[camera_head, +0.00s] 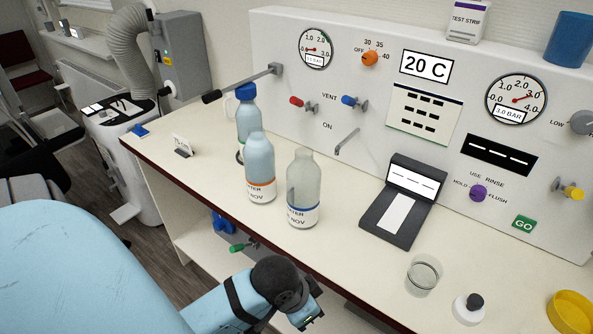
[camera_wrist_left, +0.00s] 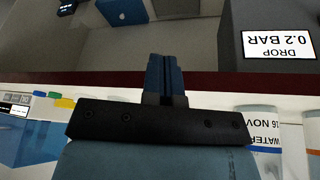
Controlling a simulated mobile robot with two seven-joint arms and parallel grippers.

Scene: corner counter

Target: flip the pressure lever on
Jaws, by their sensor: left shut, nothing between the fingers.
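A long metal lever with a black grip (camera_head: 240,82) sticks out from the left end of the white wall panel, below a small gauge (camera_head: 316,49). A short grey metal lever (camera_head: 347,142) sits lower on the panel, right of the words VENT and ON. I cannot tell which one is the pressure lever. My left gripper (camera_head: 313,320) is low, in front of the counter's front edge, well apart from both levers. In the left wrist view its blue fingers (camera_wrist_left: 165,78) are shut together and empty. My right gripper is not in view.
A blue-capped bottle (camera_head: 249,125) and two more water bottles (camera_head: 260,170) (camera_head: 302,195) stand on the counter before the levers. A dark device (camera_head: 385,222), a glass (camera_head: 423,275) and a yellow dish (camera_head: 572,310) are farther right. A DROP 0.2 BAR display (camera_wrist_left: 279,45) shows beneath the counter.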

